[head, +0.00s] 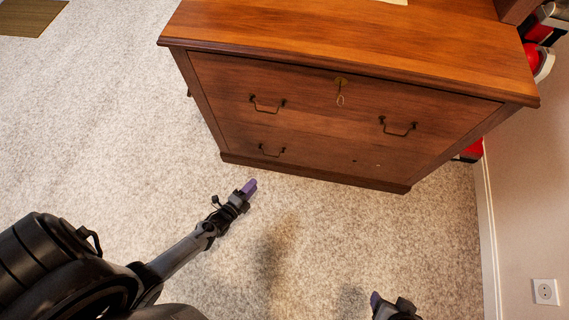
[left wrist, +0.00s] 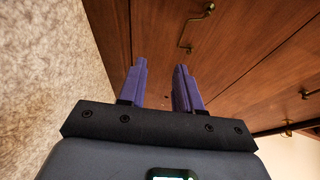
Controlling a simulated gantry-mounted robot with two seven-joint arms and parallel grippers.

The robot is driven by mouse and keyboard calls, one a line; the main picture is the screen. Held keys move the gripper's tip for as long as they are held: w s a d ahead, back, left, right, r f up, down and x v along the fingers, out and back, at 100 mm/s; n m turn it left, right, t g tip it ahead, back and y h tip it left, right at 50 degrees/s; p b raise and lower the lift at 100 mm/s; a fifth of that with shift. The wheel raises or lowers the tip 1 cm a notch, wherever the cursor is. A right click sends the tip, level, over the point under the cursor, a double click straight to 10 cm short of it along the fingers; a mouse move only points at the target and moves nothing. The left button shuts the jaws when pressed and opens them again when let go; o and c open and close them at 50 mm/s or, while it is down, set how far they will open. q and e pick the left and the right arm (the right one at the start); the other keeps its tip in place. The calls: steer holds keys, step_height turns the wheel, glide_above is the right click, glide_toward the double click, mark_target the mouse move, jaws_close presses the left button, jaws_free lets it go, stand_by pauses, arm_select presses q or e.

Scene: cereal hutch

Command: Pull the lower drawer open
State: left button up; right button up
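The wooden cabinet (head: 300,95) has two drawers. The lower drawer (head: 315,155) is shut flush, with one dark bail handle (head: 272,151) at its left and two small holes at its right, where no handle shows. The upper drawer (head: 310,97) is also shut. My left gripper (head: 250,186) is below and in front of the lower handle, apart from it. In the left wrist view its purple fingers (left wrist: 160,85) are spread with nothing between them. A handle (left wrist: 188,45) shows beyond them. My right gripper (head: 376,298) is partly in view at the bottom; its opening is unclear.
The upper drawer has two handles (head: 397,128) and a lock with a hanging key (head: 340,99). Speckled carpet (head: 300,230) is clear in front of the cabinet. A wall with an outlet (head: 545,292) stands at the right. Red and white items (head: 541,60) sit behind the cabinet's right side.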

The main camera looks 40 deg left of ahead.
arm_select(q)
steer(key=r+b+x, duration=0.1)
steer(key=b+x, duration=0.2)
steer(key=x, duration=0.3)
steer(key=a+r+b+x, duration=0.1)
steer(key=r+b+x, duration=0.1)
steer(key=x, duration=0.5)
steer(key=shift+w+r+t+b, duration=0.3)
steer(key=shift+w+b, duration=0.1)
steer(key=shift+w, duration=0.1)
arm_select(e)
steer(key=f, duration=0.2)
steer(key=a+f, duration=0.1)
steer(key=f, duration=0.2)
steer(key=shift+w+a+f, duration=0.1)
steer(key=shift+f, duration=0.05)
arm_select(q)
steer(key=shift+c, duration=0.2)
steer(key=shift+a, duration=0.1)
jaws_close()
arm_select(e)
steer(key=shift+a, duration=0.15)
arm_select(q)
steer(key=shift+r, duration=0.1)
